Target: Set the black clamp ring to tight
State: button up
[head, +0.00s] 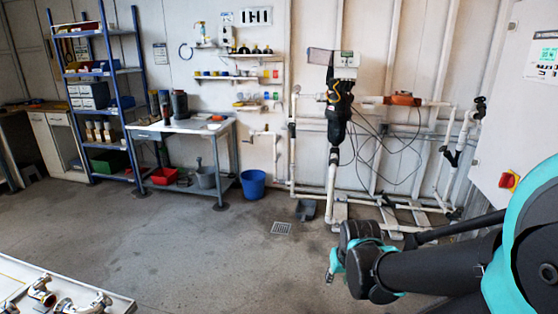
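A dark upright reactor body (337,118) hangs on the back wall, right of the middle in the head view. Orange parts show around its upper half, and a grey box (345,66) with a small screen sits at its top. I cannot make out a separate black clamp ring on it at this distance, nor how any ring is set. My arm, dark with teal covers, reaches in from the lower right and looks folded. Its bent part is in front of the floor, well short of the wall. I cannot see my gripper's fingers.
White pipes and loose black cables surround the reactor. An orange device (403,99) sits on a pipe to its right. A white cabinet (508,110) stands at right. A workbench (180,126), blue bucket (253,184) and blue shelving stand left. A table (118,304) with metal fittings is at lower left. The middle floor is clear.

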aim_at(337, 116)
jog(key=i+z, duration=0.1)
jog(key=i, duration=0.75)
jog(key=i+j+z, duration=0.1)
jog(key=i, duration=0.75)
